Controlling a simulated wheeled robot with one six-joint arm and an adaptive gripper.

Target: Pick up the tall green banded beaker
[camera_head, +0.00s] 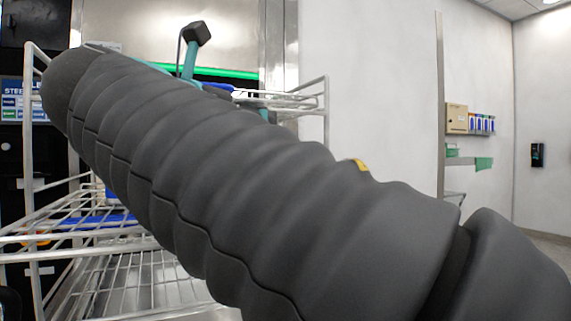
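I cannot make out the tall green banded beaker in this view. My own dark grey ribbed arm crosses the picture from upper left to lower right and hides much of the middle. I cannot make out my gripper; the far end of the arm shows no fingers. A teal upright piece with a black block on top (197,34) sticks up behind the arm; I cannot tell what it is.
A wire rack (70,235) with several levels stands behind and left of my arm. A steel washer front (135,35) with a green light strip (225,72) is behind it. At right, a wall shelf (468,162) holds green items, below a beige box (457,118).

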